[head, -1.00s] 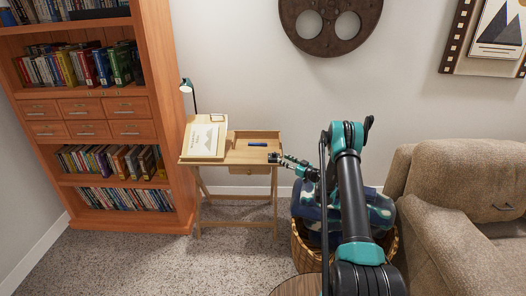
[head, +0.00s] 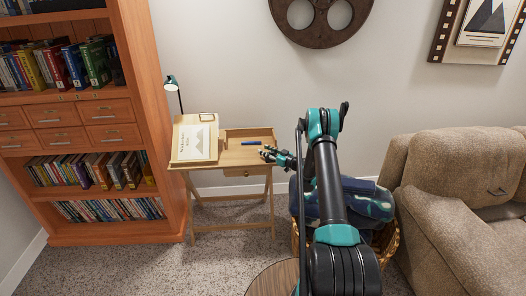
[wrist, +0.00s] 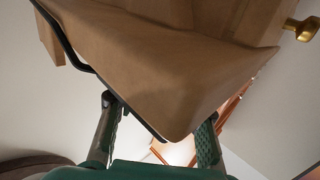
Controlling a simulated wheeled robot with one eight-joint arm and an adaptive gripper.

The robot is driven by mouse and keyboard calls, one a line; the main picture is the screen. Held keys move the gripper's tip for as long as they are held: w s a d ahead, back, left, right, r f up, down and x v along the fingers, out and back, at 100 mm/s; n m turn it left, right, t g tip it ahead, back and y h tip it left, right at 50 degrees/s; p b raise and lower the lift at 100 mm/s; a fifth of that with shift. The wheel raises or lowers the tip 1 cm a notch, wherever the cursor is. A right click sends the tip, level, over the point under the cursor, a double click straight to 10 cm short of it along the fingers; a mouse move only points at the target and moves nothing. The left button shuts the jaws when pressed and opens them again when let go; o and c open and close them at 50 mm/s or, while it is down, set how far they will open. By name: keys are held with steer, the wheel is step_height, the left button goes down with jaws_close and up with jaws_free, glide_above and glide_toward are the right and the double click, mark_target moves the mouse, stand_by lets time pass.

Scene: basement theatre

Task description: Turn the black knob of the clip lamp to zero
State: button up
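The clip lamp (head: 171,84) stands at the back left of a small wooden desk (head: 249,155), with a teal head on a thin dark stem. Its black knob is too small to make out. My gripper (head: 268,153) is near the desk's right front edge, to the right of the lamp and apart from it. In the wrist view my gripper (wrist: 158,140) has its two fingers spread, with nothing clearly held. A brown wooden surface, seemingly the desk, fills the top of that view close to the fingers. The lamp does not show there.
A brass drawer knob (wrist: 302,28) shows in the wrist view. A tilted board (head: 196,140) and a blue item (head: 251,142) are on the desk. A bookcase (head: 150,120) stands left, a basket with blankets (head: 370,205) and an armchair (head: 440,180) right.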

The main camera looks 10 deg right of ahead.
jaws_close()
stand_by(0.5)
steer(key=shift+s+a+n+g+y, duration=0.15)
steer(key=shift+s+n+g+y, duration=0.05)
steer(key=shift+n+g+y, duration=0.7)
steer(key=shift+s+a+n+g+y, duration=0.1)
steer(key=shift+s+n+g+y, duration=0.1)
steer(key=shift+n+g+y, duration=0.7)
steer(key=shift+s+a+n+g+y, duration=0.1)
steer(key=shift+s+n+g+y, duration=0.15)
steer(key=shift+n+g, duration=0.65)
steer(key=shift+s+a+n+g+y, duration=0.1)
steer(key=shift+s+n+g+y, duration=0.2)
steer(key=shift+g, duration=1.1)
jaws_free()
